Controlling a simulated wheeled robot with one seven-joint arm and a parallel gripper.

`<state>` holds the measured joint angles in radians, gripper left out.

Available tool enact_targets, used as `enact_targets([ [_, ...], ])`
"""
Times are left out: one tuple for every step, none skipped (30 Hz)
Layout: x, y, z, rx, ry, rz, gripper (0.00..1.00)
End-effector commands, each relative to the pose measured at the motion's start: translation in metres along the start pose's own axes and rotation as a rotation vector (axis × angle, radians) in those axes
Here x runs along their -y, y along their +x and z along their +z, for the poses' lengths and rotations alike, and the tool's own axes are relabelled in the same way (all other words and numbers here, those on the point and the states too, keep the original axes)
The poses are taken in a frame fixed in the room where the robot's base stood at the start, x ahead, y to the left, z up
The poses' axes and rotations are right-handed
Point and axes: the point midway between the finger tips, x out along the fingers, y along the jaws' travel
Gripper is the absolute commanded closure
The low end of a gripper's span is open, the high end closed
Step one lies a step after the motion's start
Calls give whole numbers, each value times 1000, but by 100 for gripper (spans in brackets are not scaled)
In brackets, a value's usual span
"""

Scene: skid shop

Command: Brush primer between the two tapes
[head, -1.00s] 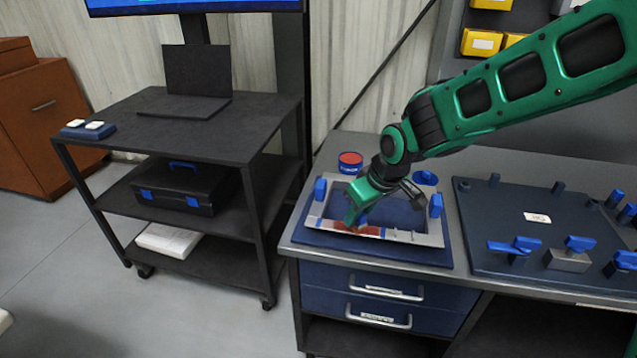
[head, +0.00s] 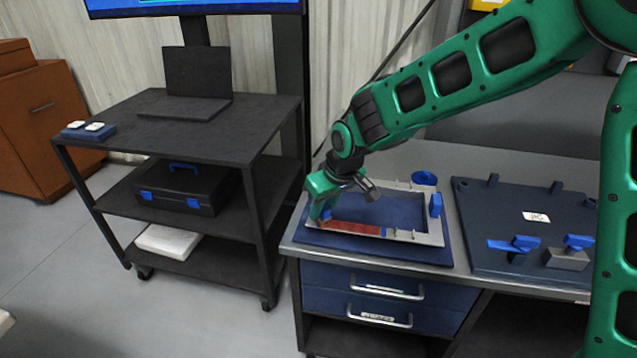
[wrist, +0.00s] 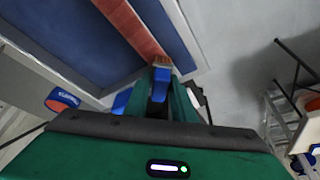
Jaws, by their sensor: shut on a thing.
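A pale frame (head: 405,238) with a rectangular opening lies on a dark blue base on the bench. A red primer strip (head: 352,228) runs along its front side; it also shows in the wrist view (wrist: 130,22). A small blue tape mark (head: 383,232) sits at the strip's right end. The left tape cannot be told apart from the gripper and brush. My gripper (head: 320,213) is over the frame's front left corner, shut on a blue-handled brush (wrist: 160,84). In the wrist view, the brush's bristles (wrist: 162,60) are at the strip's near end; contact is unclear.
A red and blue can (wrist: 62,99) stands beside the frame. A blue round item (head: 424,178) is behind the frame. A blue clamp (head: 435,205) rises at its right side. A dark fixture plate (head: 500,215) with blue-handled clamps lies right. A black cart (head: 200,130) stands left.

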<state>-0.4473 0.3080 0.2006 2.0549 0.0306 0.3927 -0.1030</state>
Motion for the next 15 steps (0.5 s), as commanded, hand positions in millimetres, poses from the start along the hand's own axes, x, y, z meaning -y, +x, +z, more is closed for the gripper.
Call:
enact_targets([
  [-1, -4, -2, -2, 1, 1, 98],
  [-1, -9, -4, -5, 1, 1, 98],
  [-1, -20, -8, -6, 1, 2, 98],
  [-2, -20, -8, -3, 2, 2, 98],
  [-2, -22, -8, -2, 2, 2, 98],
  [-2, -26, -9, -2, 2, 2, 98],
  [-2, -28, -10, -2, 2, 2, 98],
  [-2, -31, -11, -3, 3, 2, 98],
  [-2, -34, -13, -3, 3, 2, 98],
  [-2, -37, -14, -2, 3, 2, 98],
  [-2, -39, -15, -2, 3, 2, 98],
  [-3, -42, -16, -3, 4, 2, 98],
  [-3, -45, -17, -3, 4, 2, 98],
  [-3, -48, -18, -3, 4, 2, 98],
  [-3, -51, -19, -2, 4, 3, 98],
])
